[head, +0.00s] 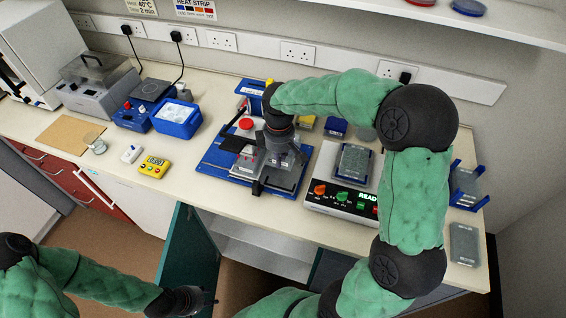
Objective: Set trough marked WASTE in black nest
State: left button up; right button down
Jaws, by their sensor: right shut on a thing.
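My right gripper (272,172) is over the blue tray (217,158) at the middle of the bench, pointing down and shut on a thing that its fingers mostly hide. That thing seems to be a pale grey trough; no WASTE marking can be read.
A reader with coloured knobs (340,195) stands just right of the tray. A blue tub (177,118), a yellow timer (153,167) and a grey lidded machine (95,82) stand to the left. Bare bench lies between timer and tray. A teal door (188,250) hangs open below.

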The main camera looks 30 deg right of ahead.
jog(key=f, duration=0.4)
jog(key=shift+s+a+b, duration=0.1)
jog(key=shift+s+b, duration=0.1)
jog(key=shift+b, duration=0.2)
jog(key=shift+w+f, duration=0.1)
jog(key=shift+f, duration=0.55)
notch_tip(320, 180, down, 4)
jog(key=shift+f+b, duration=0.15)
jog(key=shift+b, duration=0.4)
jog(key=c, duration=1.4)
grip_release()
notch_tip(320, 180, up, 12)
jog(key=shift+r+p, duration=0.1)
jog(key=shift+p, duration=1.15)
